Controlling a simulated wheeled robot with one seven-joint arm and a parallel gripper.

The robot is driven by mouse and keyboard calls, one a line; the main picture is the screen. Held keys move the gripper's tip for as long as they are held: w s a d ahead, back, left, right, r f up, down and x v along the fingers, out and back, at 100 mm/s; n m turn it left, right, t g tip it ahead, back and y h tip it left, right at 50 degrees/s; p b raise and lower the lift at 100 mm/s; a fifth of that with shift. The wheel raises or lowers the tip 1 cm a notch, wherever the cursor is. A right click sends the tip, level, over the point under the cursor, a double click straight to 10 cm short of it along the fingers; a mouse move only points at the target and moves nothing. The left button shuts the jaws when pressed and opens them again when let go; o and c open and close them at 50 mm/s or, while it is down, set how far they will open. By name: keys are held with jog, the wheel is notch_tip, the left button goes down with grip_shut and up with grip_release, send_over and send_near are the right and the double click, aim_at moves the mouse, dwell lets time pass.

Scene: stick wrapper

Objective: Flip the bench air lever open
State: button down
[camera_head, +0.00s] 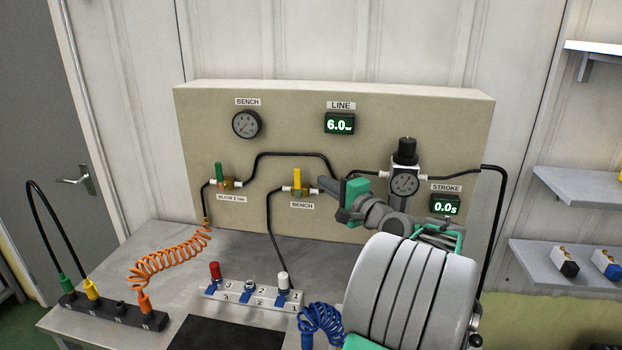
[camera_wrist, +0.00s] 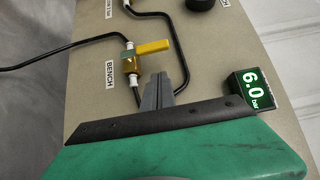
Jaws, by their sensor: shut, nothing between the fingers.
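The bench air lever is a yellow handle (camera_head: 297,179) on a brass valve above the lower BENCH label (camera_head: 302,205). It stands upright, crosswise to the horizontal line. In the wrist view the yellow handle (camera_wrist: 153,47) sticks out sideways from the brass valve body (camera_wrist: 129,64). My gripper (camera_head: 322,183) is shut and empty, just right of the valve in the head view. In the wrist view its grey fingertips (camera_wrist: 160,78) are close below the handle. I cannot tell whether they touch the valve or hose. The BENCH gauge (camera_head: 246,124) is too small to read.
A green-handled valve (camera_head: 219,173) sits left on the panel. The LINE display (camera_head: 339,124) reads 6.0 and the STROKE display (camera_head: 445,206) reads 0.0. Black hoses run along the panel. An orange coiled hose (camera_head: 165,262) and a numbered block (camera_head: 250,296) are on the bench below.

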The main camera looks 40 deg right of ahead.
aim_at(298, 179)
jog(key=w+a, duration=0.2)
jog(key=w, duration=0.1)
jog(key=shift+a+p, duration=0.2)
jog(key=shift+p, duration=0.2)
jog(key=shift+r, duration=0.1)
jog(key=shift+w+a+g+p, duration=0.1)
jog(key=shift+w+g+p, duration=0.05)
jog(key=shift+g+p, duration=0.2)
